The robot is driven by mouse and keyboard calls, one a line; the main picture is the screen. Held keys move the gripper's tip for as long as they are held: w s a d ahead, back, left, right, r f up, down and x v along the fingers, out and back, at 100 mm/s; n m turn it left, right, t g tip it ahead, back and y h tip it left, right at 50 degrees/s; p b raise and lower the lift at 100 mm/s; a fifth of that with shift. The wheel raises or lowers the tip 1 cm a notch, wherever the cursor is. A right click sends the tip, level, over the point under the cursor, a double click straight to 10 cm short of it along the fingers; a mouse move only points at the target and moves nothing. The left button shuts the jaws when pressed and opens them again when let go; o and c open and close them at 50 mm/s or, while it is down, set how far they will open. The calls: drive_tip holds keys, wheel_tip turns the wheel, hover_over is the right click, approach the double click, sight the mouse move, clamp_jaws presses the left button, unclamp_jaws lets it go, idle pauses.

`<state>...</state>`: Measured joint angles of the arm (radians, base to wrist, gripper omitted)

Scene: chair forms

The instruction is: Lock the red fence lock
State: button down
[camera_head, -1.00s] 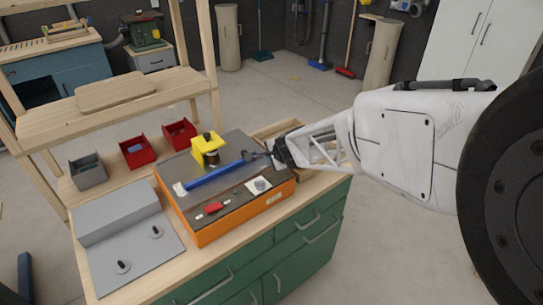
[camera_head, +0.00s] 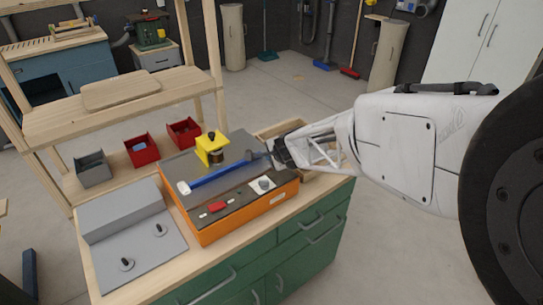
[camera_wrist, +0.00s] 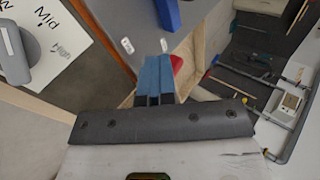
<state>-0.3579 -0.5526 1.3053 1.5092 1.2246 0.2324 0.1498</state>
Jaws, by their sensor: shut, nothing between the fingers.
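An orange and grey machine (camera_head: 236,222) sits on the bench, with a long blue fence (camera_head: 218,175) lying across its top. My gripper (camera_head: 268,156) is at the fence's right end, fingers pointing toward the machine. In the wrist view my gripper's blue fingertips (camera_wrist: 157,62) are together and empty. A red part (camera_wrist: 177,63), likely the fence lock, shows just behind and right of them, mostly hidden. I cannot tell whether they touch it. The blue fence's end (camera_wrist: 168,14) is at the top of that view. The lock cannot be made out in the head view.
A red switch (camera_head: 217,206) and a white dial plate (camera_head: 263,184) are on the machine's front. The plate shows large in the wrist view (camera_wrist: 50,45). A yellow block (camera_head: 211,149) stands behind the fence. Red bins (camera_head: 141,151) and a grey fixture (camera_head: 125,235) are to the left.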

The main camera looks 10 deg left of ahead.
drive_tip(key=shift+w+d, duration=0.5)
drive_tip(key=shift+d, duration=0.3)
drive_tip(key=shift+s, duration=0.15)
drive_tip(key=shift+s+d, duration=1.25)
drive_tip(key=shift+s, duration=0.3)
drive_tip(key=v, duration=1)
drive_tip(key=shift+s+a, duration=0.25)
drive_tip(key=shift+a, duration=0.05)
drive_tip(key=shift+f, duration=0.1)
